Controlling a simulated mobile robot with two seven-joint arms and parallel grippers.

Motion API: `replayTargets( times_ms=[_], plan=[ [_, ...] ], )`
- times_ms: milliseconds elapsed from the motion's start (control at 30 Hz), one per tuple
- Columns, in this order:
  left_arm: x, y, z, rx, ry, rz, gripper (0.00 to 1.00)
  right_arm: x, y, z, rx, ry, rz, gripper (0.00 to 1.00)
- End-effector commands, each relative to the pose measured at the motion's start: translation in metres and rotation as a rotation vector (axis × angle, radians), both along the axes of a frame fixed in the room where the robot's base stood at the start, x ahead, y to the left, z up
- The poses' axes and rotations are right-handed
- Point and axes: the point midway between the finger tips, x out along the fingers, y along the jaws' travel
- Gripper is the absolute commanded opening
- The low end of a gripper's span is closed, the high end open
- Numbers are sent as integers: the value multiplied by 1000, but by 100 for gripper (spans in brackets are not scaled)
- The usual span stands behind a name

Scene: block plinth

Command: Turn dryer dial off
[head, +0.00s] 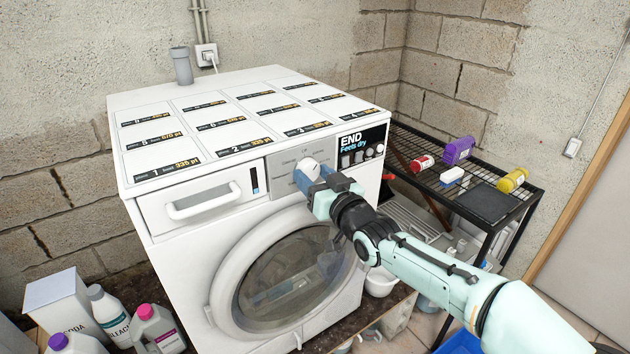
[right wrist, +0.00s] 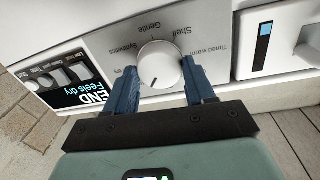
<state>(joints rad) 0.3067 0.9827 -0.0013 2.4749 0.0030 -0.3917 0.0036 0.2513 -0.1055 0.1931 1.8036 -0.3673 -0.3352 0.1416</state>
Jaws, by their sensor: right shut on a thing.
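The white dryer (head: 160,228) stands against the wall with its round door shut. Its white round dial (head: 309,168) is on the front panel, left of the black display reading "END Feels dry". My right gripper (head: 312,181) is at the dial, its blue fingers on either side of it. In the right wrist view the dial (right wrist: 159,64) sits between the fingertips of my right gripper (right wrist: 158,84), shut on it. My left gripper is not in view.
A black wire rack (head: 527,196) with bottles stands right of the dryer. A soda box (head: 62,300), a bleach bottle (head: 108,312) and other bottles stand at the lower left. The drawer (head: 203,203) is left of the dial.

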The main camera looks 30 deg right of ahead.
Motion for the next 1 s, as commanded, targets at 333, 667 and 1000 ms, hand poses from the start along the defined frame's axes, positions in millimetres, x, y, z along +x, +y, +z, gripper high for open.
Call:
replayTargets(
  times_ms=[333, 667, 1000],
  plan=[
    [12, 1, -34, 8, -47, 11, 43, 0, 0, -5, -273, -22, 1, 24],
    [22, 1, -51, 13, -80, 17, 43, 0, 0, -4, -532, -41, 0, 24],
    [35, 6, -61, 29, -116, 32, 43, 0, -1, -3, -679, -51, 0, 24]
  ],
)
